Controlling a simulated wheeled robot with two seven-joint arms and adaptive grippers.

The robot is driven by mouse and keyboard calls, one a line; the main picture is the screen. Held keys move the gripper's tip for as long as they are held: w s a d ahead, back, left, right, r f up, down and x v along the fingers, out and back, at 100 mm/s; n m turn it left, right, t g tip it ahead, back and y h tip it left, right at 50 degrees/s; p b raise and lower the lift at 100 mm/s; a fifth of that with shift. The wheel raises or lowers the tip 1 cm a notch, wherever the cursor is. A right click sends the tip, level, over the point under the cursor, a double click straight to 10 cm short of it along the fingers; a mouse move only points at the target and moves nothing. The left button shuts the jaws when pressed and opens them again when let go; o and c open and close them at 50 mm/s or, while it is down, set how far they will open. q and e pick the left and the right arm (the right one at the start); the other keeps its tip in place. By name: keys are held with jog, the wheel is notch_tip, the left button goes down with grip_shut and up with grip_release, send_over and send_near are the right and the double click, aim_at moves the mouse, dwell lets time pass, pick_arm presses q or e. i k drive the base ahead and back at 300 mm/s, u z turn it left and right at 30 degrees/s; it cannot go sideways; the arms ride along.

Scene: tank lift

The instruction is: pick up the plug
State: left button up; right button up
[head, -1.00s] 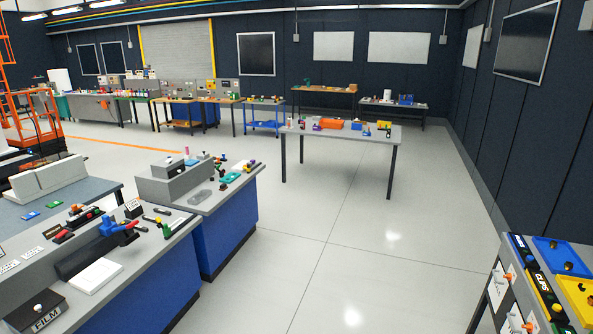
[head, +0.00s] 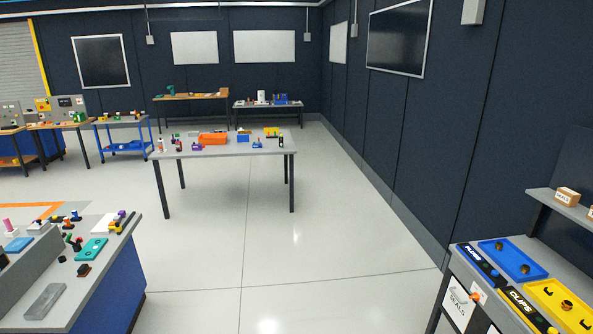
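Neither of my grippers is in the head view. At the lower right stands a grey bench (head: 463,255) with a blue tray (head: 527,275) beside a label that seems to read PLUGS (head: 478,264). Two small dark round pieces (head: 498,245) lie in the blue tray; they may be plugs, but they are too small to be sure. A yellow tray (head: 545,290) beside a CLIPS label (head: 527,309) sits nearer, with small dark pieces in it.
A grey table (head: 225,148) with an orange item (head: 213,139) and small parts stands mid-room. A blue-sided bench (head: 118,290) with loose parts is at the lower left. A shelf (head: 562,205) with small boxes is at right. The floor (head: 300,240) between is clear.

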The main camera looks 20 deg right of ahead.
aim_at(566, 305)
jog(key=z, duration=0.95)
jog(key=i, duration=1.05)
jog(key=z, duration=1.1)
